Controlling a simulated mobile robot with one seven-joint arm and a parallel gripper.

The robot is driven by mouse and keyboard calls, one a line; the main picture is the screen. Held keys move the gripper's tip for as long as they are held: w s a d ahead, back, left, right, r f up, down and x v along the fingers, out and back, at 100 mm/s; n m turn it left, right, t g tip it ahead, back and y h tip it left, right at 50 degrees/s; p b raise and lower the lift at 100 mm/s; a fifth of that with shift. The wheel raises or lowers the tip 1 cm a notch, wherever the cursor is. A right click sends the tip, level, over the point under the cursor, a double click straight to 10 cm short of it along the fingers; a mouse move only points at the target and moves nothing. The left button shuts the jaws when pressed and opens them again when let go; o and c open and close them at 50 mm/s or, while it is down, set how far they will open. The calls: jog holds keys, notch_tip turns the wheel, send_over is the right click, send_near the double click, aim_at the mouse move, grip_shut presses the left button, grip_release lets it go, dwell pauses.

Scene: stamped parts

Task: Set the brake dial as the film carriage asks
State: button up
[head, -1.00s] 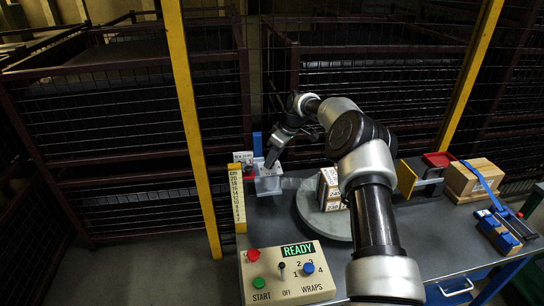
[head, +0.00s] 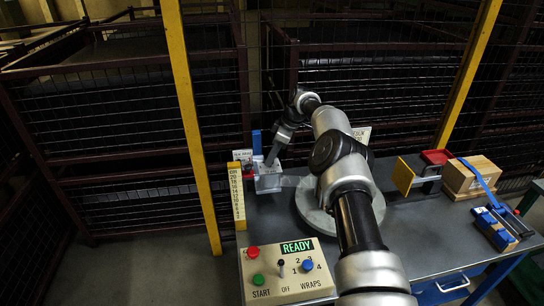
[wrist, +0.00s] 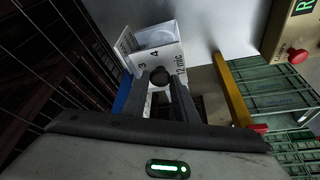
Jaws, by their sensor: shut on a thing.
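The film carriage (head: 268,184) is a pale block at the back left of the table, beside a blue upright (head: 257,143). In the wrist view its white face (wrist: 171,58) shows "3", "4" and "12 mic". A round black knob (wrist: 160,76), the brake dial, sits between my fingertips. My gripper (head: 270,163) points down at the carriage from above and is shut on the knob; it also shows in the wrist view (wrist: 160,84). Which number the knob points to cannot be told. A small white sign (head: 243,155) stands behind, too small to read fully.
A yellow height scale (head: 237,197) stands left of the carriage. The control box (head: 288,272) at the front shows "READY". A round turntable (head: 313,217) lies partly under my arm. A strapped carton (head: 472,178) and blue tool (head: 497,228) are at right.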

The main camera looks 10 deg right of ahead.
jog(key=o, duration=1.1)
jog(key=shift+c, duration=0.2)
jog(key=shift+r, duration=0.15)
jog(key=p+v, duration=0.1)
jog(key=v, duration=1.6)
jog(key=shift+r, duration=0.2)
jog(key=shift+c, duration=0.3)
